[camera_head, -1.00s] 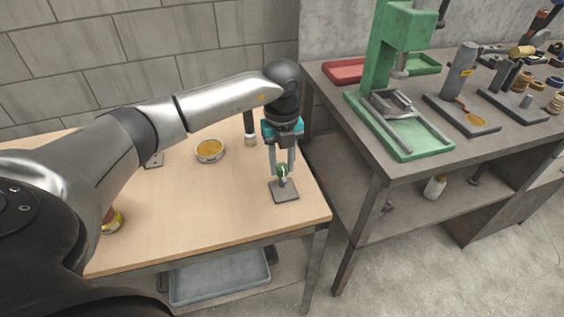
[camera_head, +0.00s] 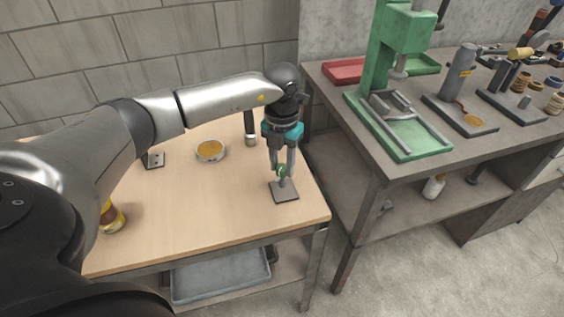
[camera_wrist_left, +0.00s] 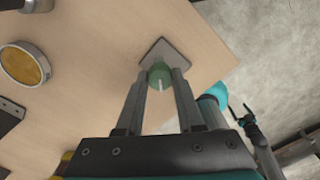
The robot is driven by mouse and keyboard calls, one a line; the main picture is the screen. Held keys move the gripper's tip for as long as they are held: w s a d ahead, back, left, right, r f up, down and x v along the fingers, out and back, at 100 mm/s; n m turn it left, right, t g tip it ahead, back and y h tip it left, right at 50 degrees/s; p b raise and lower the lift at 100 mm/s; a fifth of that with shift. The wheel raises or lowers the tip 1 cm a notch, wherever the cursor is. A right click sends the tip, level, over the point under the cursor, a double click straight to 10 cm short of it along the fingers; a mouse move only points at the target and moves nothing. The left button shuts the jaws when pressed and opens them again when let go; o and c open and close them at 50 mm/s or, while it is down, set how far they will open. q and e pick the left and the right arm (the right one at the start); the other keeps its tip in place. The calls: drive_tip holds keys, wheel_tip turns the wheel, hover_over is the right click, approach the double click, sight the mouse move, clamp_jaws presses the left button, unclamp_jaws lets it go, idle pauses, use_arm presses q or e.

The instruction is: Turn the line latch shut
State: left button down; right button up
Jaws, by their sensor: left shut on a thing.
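The line latch stands near the right front corner of the wooden table. It has a square grey base plate (camera_head: 285,195) and a small green part (camera_head: 281,170) on top. My left gripper (camera_head: 282,172) points down over it and is shut on the green part. In the left wrist view the gripper's fingers (camera_wrist_left: 160,88) reach to either side of the green latch part (camera_wrist_left: 159,75), which has a pale line on it. The grey base plate (camera_wrist_left: 176,52) shows beyond the fingertips. The fingers partly hide the latch. My right gripper is not in view.
A round sieve-like dish with yellow-brown content (camera_head: 210,150) and a dark upright post (camera_head: 249,128) stand farther back on the table (camera_head: 185,205). A yellow-brown jar (camera_head: 112,217) is at the left. A workbench with a green press (camera_head: 398,110) stands to the right.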

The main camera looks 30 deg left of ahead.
sight(282, 167)
use_arm(q)
drive_tip(key=m, duration=0.4)
drive_tip(key=shift+r+m, duration=0.1)
drive_tip(key=shift+m, duration=2.5)
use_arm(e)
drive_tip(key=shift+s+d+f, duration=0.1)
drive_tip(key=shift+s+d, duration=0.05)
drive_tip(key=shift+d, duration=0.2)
use_arm(q)
drive_tip(key=shift+w, duration=0.1)
drive_tip(key=c, duration=0.5)
unclamp_jaws()
drive_tip(key=shift+c, duration=0.2)
wheel_tip(282, 167, up, 15)
drive_tip(key=p, duration=0.2)
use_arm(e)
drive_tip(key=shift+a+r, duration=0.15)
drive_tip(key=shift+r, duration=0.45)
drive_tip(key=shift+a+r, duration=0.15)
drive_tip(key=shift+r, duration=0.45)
